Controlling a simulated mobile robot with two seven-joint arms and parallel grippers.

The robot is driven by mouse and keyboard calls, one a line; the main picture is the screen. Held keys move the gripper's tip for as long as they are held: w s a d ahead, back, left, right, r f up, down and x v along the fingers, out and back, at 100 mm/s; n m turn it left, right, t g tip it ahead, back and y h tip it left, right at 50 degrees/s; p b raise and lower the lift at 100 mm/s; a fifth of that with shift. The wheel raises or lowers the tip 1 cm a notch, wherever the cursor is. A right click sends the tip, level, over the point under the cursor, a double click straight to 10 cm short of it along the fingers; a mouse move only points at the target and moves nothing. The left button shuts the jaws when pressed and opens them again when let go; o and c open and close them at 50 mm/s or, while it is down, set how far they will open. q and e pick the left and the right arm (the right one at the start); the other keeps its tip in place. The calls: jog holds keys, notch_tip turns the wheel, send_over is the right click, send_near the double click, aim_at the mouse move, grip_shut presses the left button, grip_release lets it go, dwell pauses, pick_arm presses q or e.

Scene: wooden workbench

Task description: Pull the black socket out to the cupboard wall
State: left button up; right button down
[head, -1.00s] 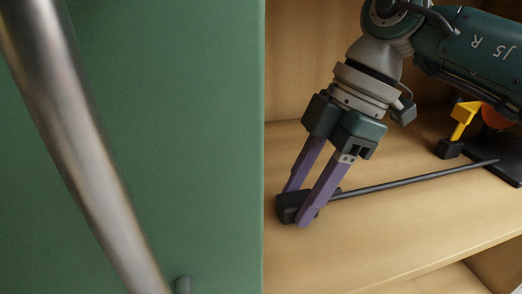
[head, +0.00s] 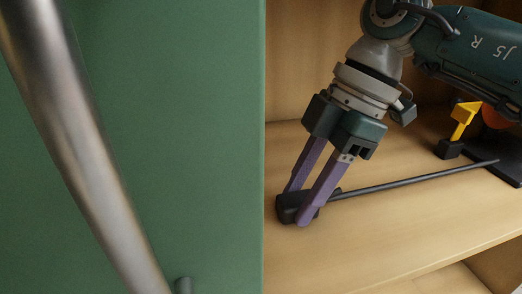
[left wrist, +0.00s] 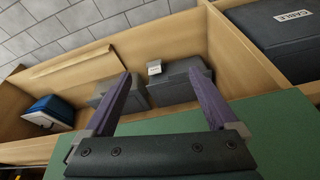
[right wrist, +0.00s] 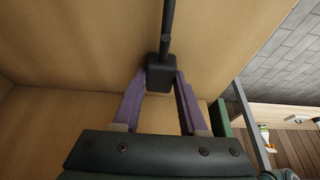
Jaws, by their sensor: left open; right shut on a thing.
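The black socket (head: 284,208) is a small dark block at the end of a thin black rod (head: 420,180), low on the wooden shelf. The rod runs to the right toward a dark base (head: 497,160). My right gripper (head: 298,208) has its purple fingers shut on the socket. In the right wrist view, the socket (right wrist: 160,72) sits between the fingertips. In the head view, a gap of shelf shows between the socket and the green panel's edge (head: 255,150). My left gripper (left wrist: 160,76) is open and empty in front of a cupboard with boxes.
A metal bar (head: 85,150) crosses the green panel at the left. A yellow piece (head: 464,118) on a black block stands behind the rod. Grey boxes (left wrist: 178,82) and a blue-and-white box (left wrist: 50,110) lie in the left wrist view. The shelf front (head: 400,240) is bare.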

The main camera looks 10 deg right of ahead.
aim_at(268, 221)
jog(key=shift+a, duration=0.1)
dwell(0.3)
jog(key=a+p, duration=0.2)
jog(key=a, duration=0.2)
jog(key=shift+s+a+r, duration=0.1)
jog(key=shift+a, duration=0.25)
jog(key=shift+c, duration=2.2)
grip_release()
jog(key=shift+d, duration=0.2)
jog(key=p+v, duration=0.5)
jog(key=v, duration=0.5)
